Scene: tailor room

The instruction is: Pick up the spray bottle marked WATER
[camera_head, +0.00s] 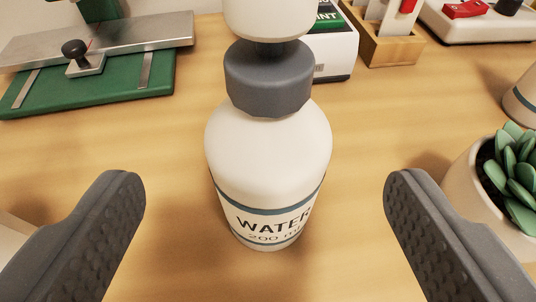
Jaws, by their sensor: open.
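The spray bottle marked WATER (265,155) stands upright on the wooden table, in the middle of the view. It has a cream body, blue-grey bands and a dark grey collar; the top of its white head is cut off by the frame edge. My gripper (264,195) is open, with one dark ridged finger on each side of the bottle. Both fingers appear apart from it, with wide gaps left and right. Nothing is held.
A potted succulent (514,170) stands close beside the right finger. Behind are a green machine with a metal plate (105,40), a white box (337,40), a wooden holder (388,46) and a white tray (480,25). Bare wooden table (400,125) lies around the bottle.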

